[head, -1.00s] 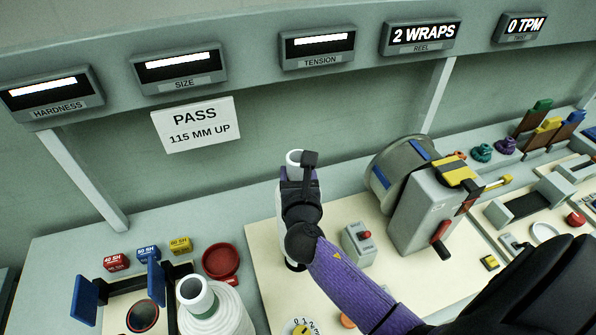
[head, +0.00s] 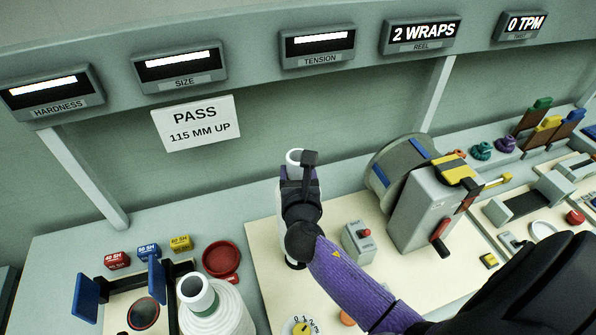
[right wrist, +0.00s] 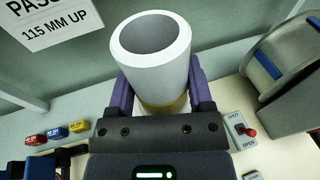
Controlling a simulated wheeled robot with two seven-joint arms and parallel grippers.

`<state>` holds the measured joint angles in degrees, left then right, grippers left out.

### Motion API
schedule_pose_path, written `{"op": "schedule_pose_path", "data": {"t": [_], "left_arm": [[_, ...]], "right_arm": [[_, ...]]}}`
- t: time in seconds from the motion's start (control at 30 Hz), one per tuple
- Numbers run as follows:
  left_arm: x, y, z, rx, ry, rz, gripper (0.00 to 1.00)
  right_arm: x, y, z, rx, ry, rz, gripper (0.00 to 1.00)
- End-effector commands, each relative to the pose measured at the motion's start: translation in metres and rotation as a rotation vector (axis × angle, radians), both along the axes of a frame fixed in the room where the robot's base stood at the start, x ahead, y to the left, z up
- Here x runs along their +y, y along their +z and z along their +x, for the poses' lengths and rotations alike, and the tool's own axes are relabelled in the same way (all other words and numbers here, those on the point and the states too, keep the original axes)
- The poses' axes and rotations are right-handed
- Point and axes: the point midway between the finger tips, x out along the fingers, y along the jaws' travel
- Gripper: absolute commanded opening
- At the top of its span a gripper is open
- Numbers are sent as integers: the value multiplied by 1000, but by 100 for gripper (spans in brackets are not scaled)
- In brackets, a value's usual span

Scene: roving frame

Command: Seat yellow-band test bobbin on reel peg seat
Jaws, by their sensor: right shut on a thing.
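The yellow-band test bobbin is a white hollow tube (right wrist: 152,70) with a yellowish band low on it. My right gripper (right wrist: 153,93) is shut on it, with a purple finger on each side, and the tube stands up open end on top. My arm and gripper hide what is under the bobbin; a dark round edge shows below at the cream board. I cannot tell whether the bobbin touches a seat. My left gripper is not in view.
A grey drum with blue strips (head: 396,165) and a cranked grey box (head: 425,210) stand to the right. A white cone (head: 214,308) and red dish (head: 221,259) stand left. The REEL display (head: 420,35) reads 2 WRAPS.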

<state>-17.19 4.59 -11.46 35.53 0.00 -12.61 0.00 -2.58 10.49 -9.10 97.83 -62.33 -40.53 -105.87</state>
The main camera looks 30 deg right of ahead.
Motion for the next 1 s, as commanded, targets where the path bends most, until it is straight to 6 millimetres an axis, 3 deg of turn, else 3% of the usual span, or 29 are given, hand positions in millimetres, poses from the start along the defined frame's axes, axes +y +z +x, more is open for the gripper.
{"op": "schedule_pose_path", "data": {"t": [1.0], "left_arm": [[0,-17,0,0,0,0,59]], "right_arm": [[0,-21,0,-3,1,0,0]]}}
